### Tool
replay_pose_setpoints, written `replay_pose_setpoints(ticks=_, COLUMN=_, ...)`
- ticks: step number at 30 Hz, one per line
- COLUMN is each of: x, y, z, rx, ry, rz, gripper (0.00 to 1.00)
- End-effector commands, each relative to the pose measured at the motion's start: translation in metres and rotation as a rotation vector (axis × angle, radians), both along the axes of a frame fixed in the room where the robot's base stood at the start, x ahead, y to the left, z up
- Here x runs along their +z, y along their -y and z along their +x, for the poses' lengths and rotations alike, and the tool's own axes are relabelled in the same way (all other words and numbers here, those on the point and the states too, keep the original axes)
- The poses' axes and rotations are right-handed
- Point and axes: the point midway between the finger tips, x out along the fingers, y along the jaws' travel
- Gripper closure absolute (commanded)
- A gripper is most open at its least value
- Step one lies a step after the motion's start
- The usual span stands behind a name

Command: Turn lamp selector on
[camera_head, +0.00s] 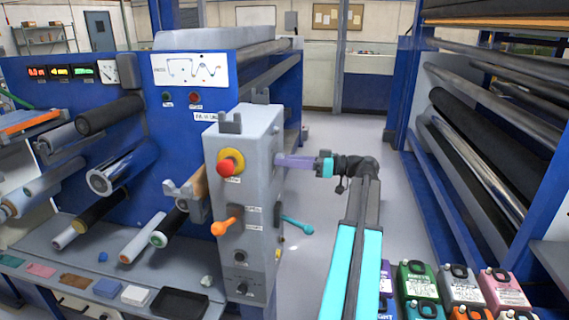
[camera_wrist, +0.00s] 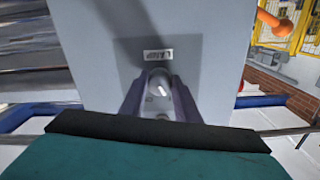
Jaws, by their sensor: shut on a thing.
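The lamp selector (camera_wrist: 159,88) is a small grey knob with a white pointer mark, below a label (camera_wrist: 158,56) reading LAMP. It sits on the side face of the grey control box (camera_head: 244,180). The pointer mark is tilted, its top leaning to the left. My gripper (camera_head: 281,160) reaches the right side of this box, where the knob is hidden in the head view. In the wrist view its two purple fingers lie on both sides of the knob, and the gripper (camera_wrist: 160,96) is shut on it.
The box's front has a red emergency button (camera_head: 226,168) on yellow and an orange lever (camera_head: 224,227). A teal lever (camera_head: 297,226) sticks out to the right, below my gripper. Rollers (camera_head: 125,168) stand left, and a blue roller frame (camera_head: 450,170) stands right.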

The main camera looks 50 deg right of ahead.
Motion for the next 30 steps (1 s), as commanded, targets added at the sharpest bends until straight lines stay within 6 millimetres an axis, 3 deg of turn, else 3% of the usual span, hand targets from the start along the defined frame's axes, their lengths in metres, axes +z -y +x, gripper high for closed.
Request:
replay_pose_setpoints(ticks=11, x=-0.0012, y=-0.0003, z=-0.0029, rx=0.002, ry=-0.119, rz=0.186, gripper=0.93)
replay_pose_setpoints(ticks=30, x=0.0022, y=-0.0007, z=-0.0041, rx=-0.001, ry=-0.422, rz=0.675, gripper=0.93)
